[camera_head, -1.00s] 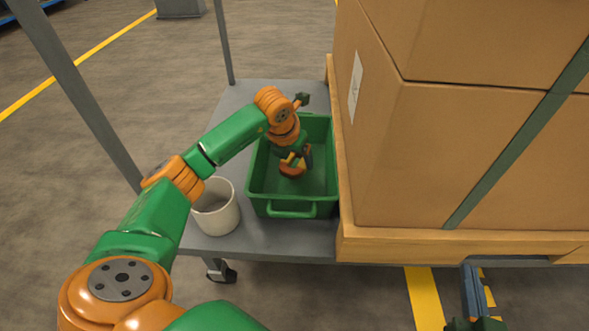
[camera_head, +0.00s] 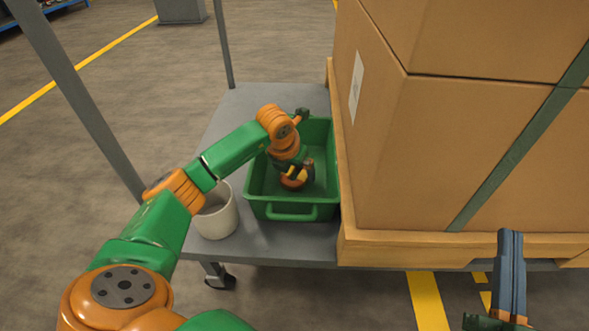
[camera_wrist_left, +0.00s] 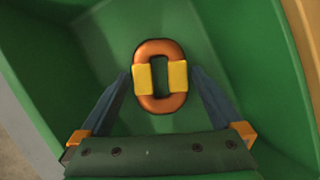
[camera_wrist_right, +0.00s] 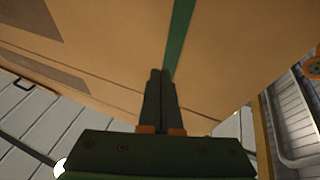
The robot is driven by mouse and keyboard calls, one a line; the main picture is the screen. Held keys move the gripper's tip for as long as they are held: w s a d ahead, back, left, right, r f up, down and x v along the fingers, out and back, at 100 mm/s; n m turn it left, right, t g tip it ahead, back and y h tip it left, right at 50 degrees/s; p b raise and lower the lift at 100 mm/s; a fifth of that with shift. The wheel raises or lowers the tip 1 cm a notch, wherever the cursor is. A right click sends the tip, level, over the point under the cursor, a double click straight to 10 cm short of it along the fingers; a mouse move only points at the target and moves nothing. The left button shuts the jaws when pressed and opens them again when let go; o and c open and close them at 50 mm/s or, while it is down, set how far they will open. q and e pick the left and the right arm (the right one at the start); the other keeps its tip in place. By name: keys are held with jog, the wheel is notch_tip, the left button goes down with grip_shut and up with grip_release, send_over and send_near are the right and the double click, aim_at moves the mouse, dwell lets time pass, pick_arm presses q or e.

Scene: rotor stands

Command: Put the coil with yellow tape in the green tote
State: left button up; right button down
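The orange oval coil with two yellow tape bands (camera_wrist_left: 160,104) is inside the green tote (camera_head: 291,218). In the head view the coil (camera_head: 292,183) is partly hidden by my left gripper (camera_head: 298,174). My left gripper reaches down into the tote. In the left wrist view its fingers (camera_wrist_left: 161,74) are spread, one on each side of the coil, with a narrow gap at each tape band. Whether the coil touches the tote floor is hard to tell. My right gripper (camera_head: 511,235) is shut and empty, in front of the pallet; its fingers (camera_wrist_right: 160,73) meet in the right wrist view.
A white cup (camera_head: 216,218) stands left of the tote on the grey cart shelf (camera_head: 262,244). Large cardboard boxes (camera_head: 460,140) on a wooden pallet (camera_head: 400,250) stand close against the tote's right side. Grey cart posts (camera_head: 82,105) rise at the left.

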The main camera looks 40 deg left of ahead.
pick_arm(q)
jog(key=shift+r, duration=0.25)
jog(key=shift+p+v, duration=0.65)
jog(key=shift+v, duration=0.45)
jog(key=p+v, duration=0.1)
jog(key=v, duration=0.2)
pick_arm(e)
notch_tip(320, 180, down, 14)
jog(key=d+g+h, duration=0.2)
jog(key=g+h, duration=0.1)
jog(key=g, duration=0.5)
pick_arm(q)
jog(key=p+v, duration=0.1)
jog(key=v, duration=0.2)
jog(key=shift+r, duration=0.2)
jog(key=p+v, duration=0.1)
jog(key=v, duration=0.2)
pick_arm(e)
jog(key=s+d+f+m+g+h, duration=0.1)
jog(key=s+d+f+g, duration=0.3)
jog(key=s+f+g, duration=0.5)
jog(key=s+f+h, duration=0.1)
jog(key=s, duration=0.4)
jog(key=shift+g, duration=0.3)
pick_arm(q)
jog(key=shift+s, duration=0.1)
pick_arm(e)
jog(key=shift+s, duration=0.1)
